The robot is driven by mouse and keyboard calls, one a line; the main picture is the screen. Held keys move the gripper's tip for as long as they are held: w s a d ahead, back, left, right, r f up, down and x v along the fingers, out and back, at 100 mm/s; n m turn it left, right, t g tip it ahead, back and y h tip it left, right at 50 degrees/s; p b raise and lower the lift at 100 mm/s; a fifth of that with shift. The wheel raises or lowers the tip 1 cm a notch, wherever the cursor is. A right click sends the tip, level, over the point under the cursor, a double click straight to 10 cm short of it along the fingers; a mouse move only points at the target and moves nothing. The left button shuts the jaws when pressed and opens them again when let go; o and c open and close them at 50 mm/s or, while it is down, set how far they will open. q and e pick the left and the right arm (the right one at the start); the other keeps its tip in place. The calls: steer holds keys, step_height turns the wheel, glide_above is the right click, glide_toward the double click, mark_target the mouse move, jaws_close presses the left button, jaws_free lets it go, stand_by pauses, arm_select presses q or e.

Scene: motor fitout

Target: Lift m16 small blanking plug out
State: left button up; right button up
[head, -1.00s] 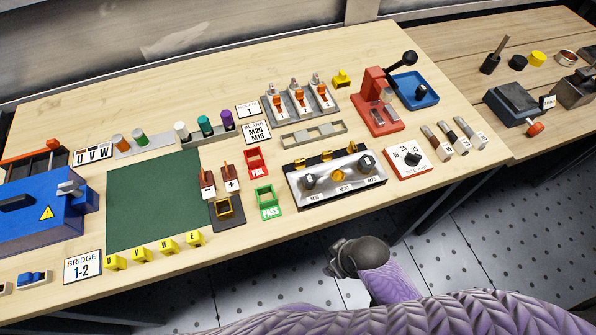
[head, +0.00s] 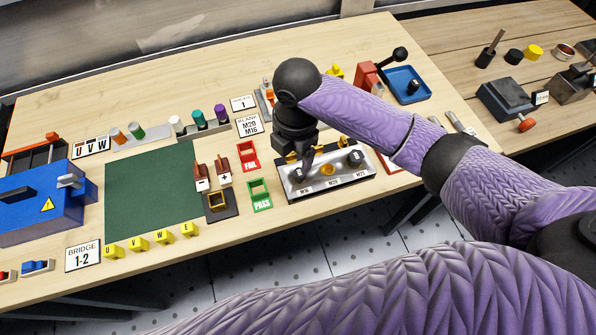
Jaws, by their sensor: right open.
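The silver plug block (head: 335,181) on the bench carries the labels M16, M20 and M25 along its front edge. My right gripper (head: 302,170) is open above the block's left, M16 end, pointing down. The small dark plug (head: 298,174) at the M16 place is partly hidden by the gripper's fingers. I cannot tell whether they touch it. My left gripper is not in view.
My right arm covers much of the bench's right part. Red FAIL (head: 248,156) and green PASS (head: 260,196) trays stand left of the block. A "BLANK M20 M16" card (head: 249,126) lies behind them. The green mat (head: 152,195) is clear.

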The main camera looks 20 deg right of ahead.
mark_target(300, 172)
steer(key=shift+n, duration=0.4)
steer(key=f+b, duration=0.1)
steer(key=f, duration=0.2)
steer(key=d+f+b, duration=0.1)
steer(key=f, duration=0.2)
steer(key=w+f+b, duration=0.1)
steer(key=f, duration=0.2)
steer(key=shift+d+f, duration=0.1)
steer(key=shift+d, duration=0.1)
jaws_close()
